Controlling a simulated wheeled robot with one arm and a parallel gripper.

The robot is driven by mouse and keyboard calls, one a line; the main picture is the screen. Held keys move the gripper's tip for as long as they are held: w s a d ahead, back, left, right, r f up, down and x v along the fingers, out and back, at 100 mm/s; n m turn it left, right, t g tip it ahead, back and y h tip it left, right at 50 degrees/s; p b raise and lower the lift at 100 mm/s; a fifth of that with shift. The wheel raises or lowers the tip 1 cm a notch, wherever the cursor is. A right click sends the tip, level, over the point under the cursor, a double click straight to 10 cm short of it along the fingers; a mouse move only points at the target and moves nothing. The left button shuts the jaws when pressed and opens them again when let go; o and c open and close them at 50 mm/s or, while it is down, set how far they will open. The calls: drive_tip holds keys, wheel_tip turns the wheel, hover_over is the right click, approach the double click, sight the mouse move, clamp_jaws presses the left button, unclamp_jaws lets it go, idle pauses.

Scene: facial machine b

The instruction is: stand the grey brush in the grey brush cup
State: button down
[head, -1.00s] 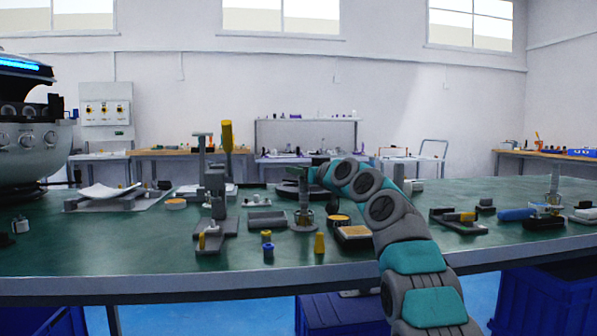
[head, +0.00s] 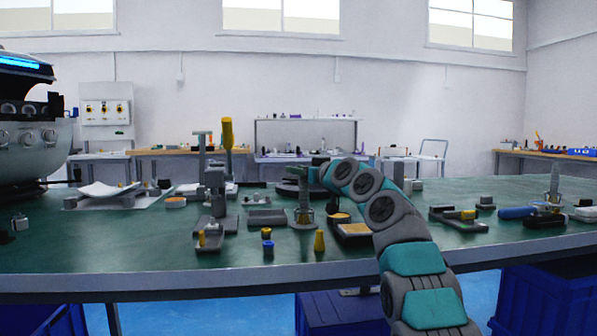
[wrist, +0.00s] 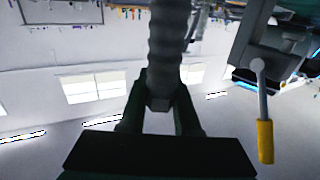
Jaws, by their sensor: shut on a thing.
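My gripper (wrist: 160,105) is shut on a grey, ribbed, upright shaft (wrist: 168,45), which I take to be the grey brush. It runs up out of the wrist view between the two dark fingers. In the head view my arm reaches over the bench, and an upright grey shaft (head: 304,193) stands below and beside its end. Its lower end is at a small cup-like holder (head: 303,215) on a dark base, likely the grey brush cup. I cannot tell whether the brush is inside it or just above it.
A press with a yellow-handled lever (head: 227,133) stands close to the left; the lever also shows in the wrist view (wrist: 265,140). A yellow cone (head: 319,241), a blue-and-yellow piece (head: 267,242) and a sponge tray (head: 354,230) are near.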

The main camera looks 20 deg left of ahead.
drive_tip(key=c, duration=0.5)
unclamp_jaws()
drive_tip(key=shift+c, duration=0.2)
drive_tip(key=shift+d+f, duration=0.1)
drive_tip(key=b+v, duration=0.7)
drive_tip(key=shift+s+d, duration=0.2)
drive_tip(key=shift+s, duration=0.05)
